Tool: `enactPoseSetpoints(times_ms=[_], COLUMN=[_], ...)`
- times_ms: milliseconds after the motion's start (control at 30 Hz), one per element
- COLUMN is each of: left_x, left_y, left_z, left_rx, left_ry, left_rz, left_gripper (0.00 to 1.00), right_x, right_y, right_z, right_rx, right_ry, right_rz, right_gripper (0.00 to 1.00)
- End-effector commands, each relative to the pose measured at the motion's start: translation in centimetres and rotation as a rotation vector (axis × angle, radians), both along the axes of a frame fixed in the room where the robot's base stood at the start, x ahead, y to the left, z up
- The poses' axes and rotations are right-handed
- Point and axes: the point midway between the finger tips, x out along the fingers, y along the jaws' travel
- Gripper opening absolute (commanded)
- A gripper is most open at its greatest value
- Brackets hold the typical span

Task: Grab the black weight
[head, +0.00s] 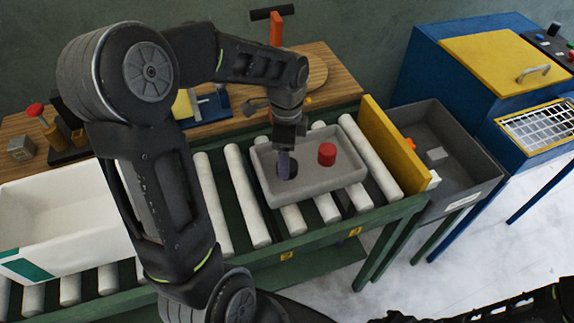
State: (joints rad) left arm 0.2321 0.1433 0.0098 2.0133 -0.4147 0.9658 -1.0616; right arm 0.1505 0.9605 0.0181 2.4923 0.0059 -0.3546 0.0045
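The black weight (293,171) sits in the left half of a grey tray (318,192) on the roller conveyor. It is a dark, round, short piece, partly hidden by my gripper. My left gripper (284,165) points down over the tray, with its fingertips at the black weight. The fingers are seen nearly edge-on, so I cannot tell whether they are open or shut, or whether they touch the weight. My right gripper is out of view; only part of a dark arm shows at the bottom right.
A red cylinder (327,154) stands in the same tray, right of the weight. A yellow board (393,145) closes the conveyor's right end. Beyond it is a grey bin (478,187) with small items. A white box (60,215) stands on the rollers at left, partly behind my arm.

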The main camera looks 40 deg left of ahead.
Motion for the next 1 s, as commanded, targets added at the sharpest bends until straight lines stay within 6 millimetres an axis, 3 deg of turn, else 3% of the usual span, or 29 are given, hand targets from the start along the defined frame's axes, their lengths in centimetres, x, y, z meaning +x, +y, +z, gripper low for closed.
enactPoseSetpoints(times_ms=[233, 833, 1000], left_x=[-0.1, 0.0, 0.0], left_y=[-0.1, 0.0, 0.0], left_z=[-2.8, -2.9, -2.9], left_rx=[0.000, 0.000, 0.000], left_ry=[0.001, 0.000, 0.000], left_rz=[-0.001, -0.001, -0.001], left_gripper=[0.75, 0.75, 0.61], right_x=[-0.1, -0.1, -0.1], right_y=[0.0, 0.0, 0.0], right_z=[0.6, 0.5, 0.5], right_rx=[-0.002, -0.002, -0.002], right_ry=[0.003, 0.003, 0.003], right_rz=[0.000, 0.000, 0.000], right_gripper=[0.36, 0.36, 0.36])
